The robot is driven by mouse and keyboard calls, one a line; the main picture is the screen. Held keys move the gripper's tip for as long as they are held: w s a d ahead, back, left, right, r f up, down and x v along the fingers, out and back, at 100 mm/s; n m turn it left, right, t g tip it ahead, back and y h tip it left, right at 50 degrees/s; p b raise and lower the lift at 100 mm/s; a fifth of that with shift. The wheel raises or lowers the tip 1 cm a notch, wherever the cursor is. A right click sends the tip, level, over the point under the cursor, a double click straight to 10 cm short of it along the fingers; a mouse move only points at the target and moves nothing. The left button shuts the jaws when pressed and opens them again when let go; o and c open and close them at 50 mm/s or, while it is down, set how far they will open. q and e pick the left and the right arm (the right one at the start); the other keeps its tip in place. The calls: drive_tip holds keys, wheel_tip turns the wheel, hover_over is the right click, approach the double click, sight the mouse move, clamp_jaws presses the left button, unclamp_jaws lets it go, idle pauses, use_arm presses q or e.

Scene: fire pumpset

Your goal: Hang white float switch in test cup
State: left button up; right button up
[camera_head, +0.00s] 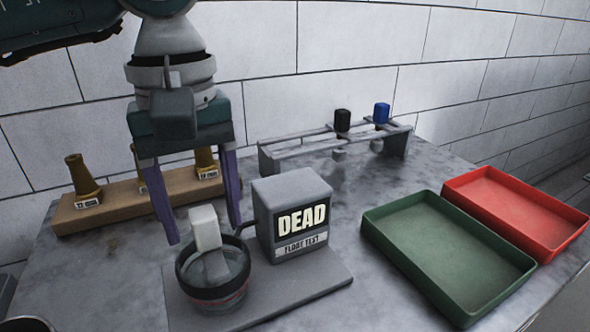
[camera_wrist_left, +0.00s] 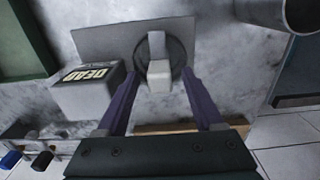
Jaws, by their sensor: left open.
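The white float switch (camera_head: 207,229) is at the test cup (camera_head: 213,289). Its white block stands above the cup's dark rim and its lower part reaches inside. The wrist view also shows the switch (camera_wrist_left: 159,76) over the round cup (camera_wrist_left: 179,52). My left gripper (camera_head: 204,230) is open, with its purple fingers apart on either side of the white block. The wrist view shows gaps between the block and both fingers. Whether the switch hangs on the rim or rests inside cannot be told. My right gripper is not in view.
A grey box (camera_head: 292,217) reading "DEAD" and "FLOAT TEST" stands beside the cup on a grey plate (camera_head: 300,296). A grey rack (camera_head: 283,155) holds black and blue floats. Green (camera_head: 452,258) and red (camera_head: 517,213) trays lie right. Brass nozzles stand on a wooden block (camera_head: 125,202).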

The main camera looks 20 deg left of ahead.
use_arm(q)
wheel_tip(320, 180, up, 10)
idle(0.4)
idle(0.3)
